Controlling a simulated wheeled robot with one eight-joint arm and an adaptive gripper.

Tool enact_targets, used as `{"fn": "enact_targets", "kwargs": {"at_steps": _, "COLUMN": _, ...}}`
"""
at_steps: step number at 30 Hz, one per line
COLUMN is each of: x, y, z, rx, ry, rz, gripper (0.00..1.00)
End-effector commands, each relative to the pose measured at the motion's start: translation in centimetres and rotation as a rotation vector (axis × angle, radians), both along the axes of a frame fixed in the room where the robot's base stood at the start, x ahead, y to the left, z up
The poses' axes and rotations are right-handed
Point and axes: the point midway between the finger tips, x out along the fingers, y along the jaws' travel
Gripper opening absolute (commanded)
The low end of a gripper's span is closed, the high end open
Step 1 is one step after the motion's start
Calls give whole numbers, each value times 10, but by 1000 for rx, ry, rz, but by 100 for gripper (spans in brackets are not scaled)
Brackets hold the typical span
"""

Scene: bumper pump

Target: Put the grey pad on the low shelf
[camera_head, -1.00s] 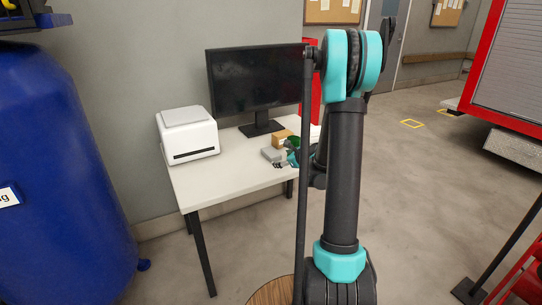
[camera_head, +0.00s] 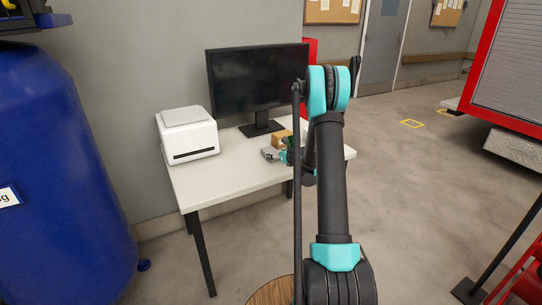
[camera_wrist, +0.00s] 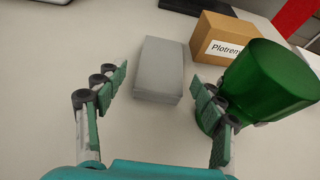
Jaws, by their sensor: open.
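The grey pad (camera_wrist: 160,66) lies flat on the white table, seen in the wrist view ahead of my gripper (camera_wrist: 158,80). My gripper is open, with one finger to the left of the pad's near end and the other to its right. Nothing is held. In the head view the pad (camera_head: 268,152) shows small beside my gripper (camera_head: 283,157), partly hidden by the arm. I cannot make out a low shelf in either view.
A green cup-like object (camera_wrist: 262,80) stands close to the right finger. A cardboard box (camera_wrist: 222,40) with a label sits behind. The table (camera_head: 225,178) also bears a white printer (camera_head: 187,135) and a monitor (camera_head: 240,85). The table's front is clear.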

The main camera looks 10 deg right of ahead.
Motion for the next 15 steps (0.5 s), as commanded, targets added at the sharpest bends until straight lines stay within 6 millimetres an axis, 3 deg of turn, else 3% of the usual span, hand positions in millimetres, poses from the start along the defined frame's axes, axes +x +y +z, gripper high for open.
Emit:
{"fn": "enact_targets", "kwargs": {"at_steps": 8, "x": 14, "y": 4, "z": -6, "rx": -1, "ry": 0, "rz": 0, "gripper": 69}}
{"fn": "enact_targets", "kwargs": {"at_steps": 15, "x": 40, "y": 10, "z": -22, "rx": -1, "ry": 0, "rz": 2, "gripper": 69}}
